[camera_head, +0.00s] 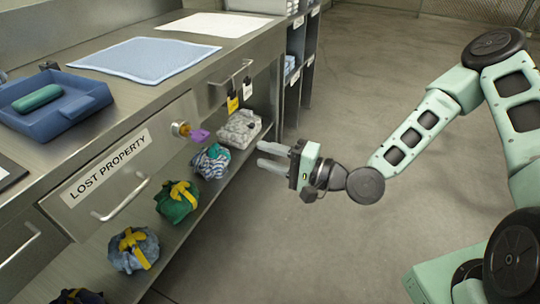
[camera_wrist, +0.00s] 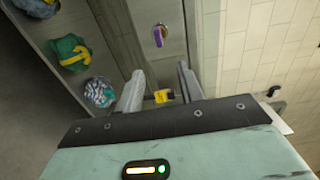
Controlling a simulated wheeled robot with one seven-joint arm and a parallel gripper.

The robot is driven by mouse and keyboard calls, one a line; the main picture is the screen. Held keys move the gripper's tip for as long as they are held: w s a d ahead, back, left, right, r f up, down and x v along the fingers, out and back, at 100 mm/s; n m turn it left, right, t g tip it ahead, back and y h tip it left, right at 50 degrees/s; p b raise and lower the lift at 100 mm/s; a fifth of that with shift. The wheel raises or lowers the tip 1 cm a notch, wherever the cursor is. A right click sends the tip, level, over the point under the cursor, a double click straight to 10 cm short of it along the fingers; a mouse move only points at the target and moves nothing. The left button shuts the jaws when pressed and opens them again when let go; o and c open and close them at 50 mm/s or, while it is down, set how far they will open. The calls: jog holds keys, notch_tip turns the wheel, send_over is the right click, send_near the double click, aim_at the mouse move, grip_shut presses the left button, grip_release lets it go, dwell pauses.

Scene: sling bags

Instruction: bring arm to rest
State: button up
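My gripper (camera_head: 272,155) is held out in the air in front of the steel counter's shelf, at about the height of the bags. Its two fingers are apart with nothing between them; in the wrist view the open fingers (camera_wrist: 160,92) point toward the counter front. My arm (camera_head: 415,130) reaches in from the right, bent at the elbow. Several sling bags sit on the low shelf: a blue one (camera_head: 133,252), a green one with a yellow strap (camera_head: 177,203), a striped one (camera_head: 211,163) and a grey one (camera_head: 240,130). The gripper is apart from them all.
A drawer labelled LOST PROPERTY (camera_head: 110,168) is shut, with a purple-tagged key (camera_head: 198,135) in its lock. Yellow and black tags (camera_head: 233,104) hang nearby. A blue tray (camera_head: 75,119) holding a green case (camera_head: 38,98) stands on top. The floor (camera_head: 300,255) below my arm is clear.

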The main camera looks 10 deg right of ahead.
dwell(0.4)
jog(key=s+a+f+n+g+h, duration=0.3)
jog(key=s+f+n+g+h, duration=0.1)
jog(key=s+f+n+g, duration=0.3)
jog(key=s+d+r+n+g+h+p, duration=0.1)
jog(key=s+d+r+n+g+h, duration=0.15)
jog(key=s+r+n+h, duration=0.4)
jog(key=s+d+r+n+g+h, duration=0.2)
jog(key=s+d+r+h, duration=0.15)
jog(key=s+r, duration=0.6)
notch_tip(320, 180, up, 18)
jog(key=p, duration=1.7)
jog(key=shift+w+f, duration=0.2)
jog(key=shift+w, duration=0.15)
